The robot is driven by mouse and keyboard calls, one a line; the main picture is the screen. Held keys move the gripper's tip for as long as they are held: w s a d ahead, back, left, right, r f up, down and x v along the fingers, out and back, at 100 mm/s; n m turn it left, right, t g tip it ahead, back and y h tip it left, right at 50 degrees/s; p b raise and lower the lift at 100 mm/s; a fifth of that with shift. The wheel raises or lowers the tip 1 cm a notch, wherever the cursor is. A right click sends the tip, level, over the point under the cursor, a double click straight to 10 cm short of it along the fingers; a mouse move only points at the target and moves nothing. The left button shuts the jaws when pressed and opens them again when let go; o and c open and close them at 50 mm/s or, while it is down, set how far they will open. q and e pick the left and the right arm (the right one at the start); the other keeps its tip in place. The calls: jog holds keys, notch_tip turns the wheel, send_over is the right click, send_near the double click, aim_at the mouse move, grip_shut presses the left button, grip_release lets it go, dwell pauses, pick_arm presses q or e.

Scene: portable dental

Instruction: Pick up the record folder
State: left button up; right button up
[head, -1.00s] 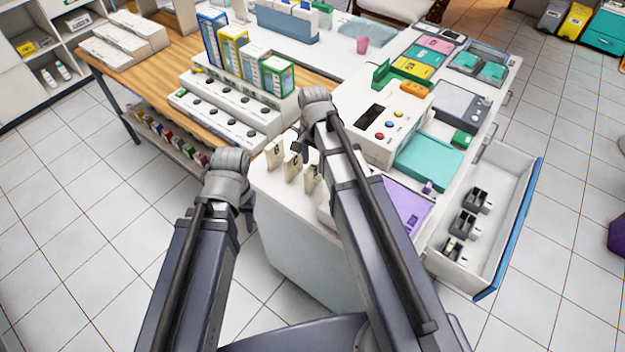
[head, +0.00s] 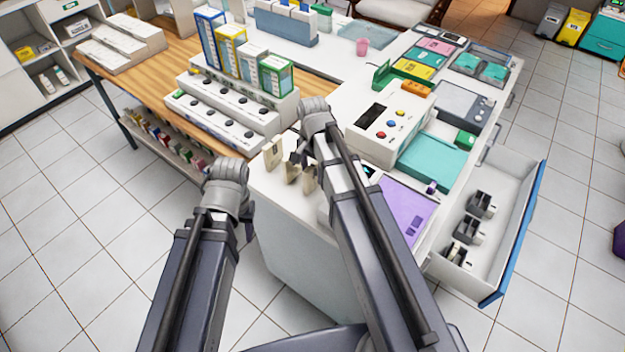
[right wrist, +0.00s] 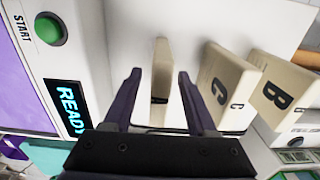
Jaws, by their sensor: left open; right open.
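Several cream record folders stand upright in a row on the white counter. In the right wrist view one folder (right wrist: 160,85) is seen edge-on, framed between my fingers with gaps on both sides. Beside it are folder C (right wrist: 228,88) and folder B (right wrist: 284,95). In the head view the folders (head: 272,153) are partly covered by my right arm and gripper. My right gripper (right wrist: 159,76) is open and empty; its dark fingers also show at the folders in the head view (head: 298,156). My left arm is at the left, its gripper hidden.
A white device with a START button (right wrist: 48,28) and READY screen (right wrist: 68,107) stands close beside the folders. A purple pad (head: 405,208) and an open drawer (head: 490,262) lie to the right. Boxes stand on a white rack (head: 225,125) behind.

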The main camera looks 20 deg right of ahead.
aim_at(313, 180)
notch_tip(313, 180, down, 4)
jog(key=b, duration=0.3)
jog(key=shift+s, duration=0.1)
jog(key=shift+r, duration=0.15)
jog(key=shift+c, duration=0.3)
grip_shut()
